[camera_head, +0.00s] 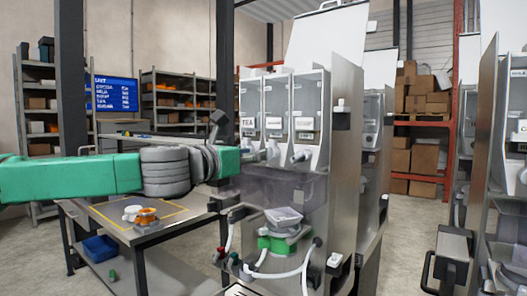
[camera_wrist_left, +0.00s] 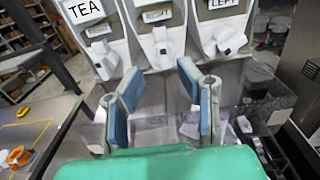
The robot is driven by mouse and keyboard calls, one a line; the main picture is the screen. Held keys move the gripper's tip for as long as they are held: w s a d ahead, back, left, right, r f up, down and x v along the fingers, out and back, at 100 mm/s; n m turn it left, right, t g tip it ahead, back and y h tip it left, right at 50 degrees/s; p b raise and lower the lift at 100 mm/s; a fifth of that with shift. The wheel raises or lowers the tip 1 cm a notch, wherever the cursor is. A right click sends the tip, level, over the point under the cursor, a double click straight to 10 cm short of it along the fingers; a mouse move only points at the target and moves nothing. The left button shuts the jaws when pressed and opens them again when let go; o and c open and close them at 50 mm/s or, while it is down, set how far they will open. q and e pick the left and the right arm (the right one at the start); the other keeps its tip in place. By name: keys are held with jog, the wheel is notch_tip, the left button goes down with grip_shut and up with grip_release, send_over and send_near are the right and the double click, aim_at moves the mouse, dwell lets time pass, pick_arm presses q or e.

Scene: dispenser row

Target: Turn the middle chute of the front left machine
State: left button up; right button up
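The front left machine (camera_head: 343,150) has three clear canisters with a chute under each. The left chute (camera_wrist_left: 104,68) is under a TEA label. The middle chute (camera_head: 273,149) is white and also shows in the wrist view (camera_wrist_left: 163,50). The right chute (camera_head: 300,156) angles outward and also shows in the wrist view (camera_wrist_left: 230,40). My left gripper (camera_wrist_left: 160,76) is open and empty, its blue-padded fingers spread below the middle chute and apart from it. In the head view the arm's dark wrist hides most of the gripper. My right gripper is out of view.
Below the chutes is a clear guard (camera_head: 285,185) with a white container (camera_head: 284,216) on a green-based stand (camera_head: 278,244). Hoses loop in front. A side table (camera_head: 150,228) with orange and white items stands left. More machines (camera_head: 505,180) stand right.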

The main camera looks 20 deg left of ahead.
aim_at(271, 149)
pick_arm(q)
jog(key=x, duration=0.4)
jog(key=shift+w+d+p, duration=0.1)
jog(key=shift+d+p, duration=0.2)
jog(key=shift+d, duration=0.15)
jog(key=shift+a, duration=0.15)
grip_shut()
jog(key=shift+a, duration=0.2)
jog(key=shift+d, duration=0.1)
jog(key=m, duration=0.8)
jog(key=m+b, duration=0.1)
jog(key=m, duration=0.7)
jog(key=f+m+b, duration=0.1)
jog(key=m, duration=0.6)
jog(key=shift+d+m, duration=0.25)
jog(key=shift+m, duration=0.15)
jog(key=shift+f, duration=0.1)
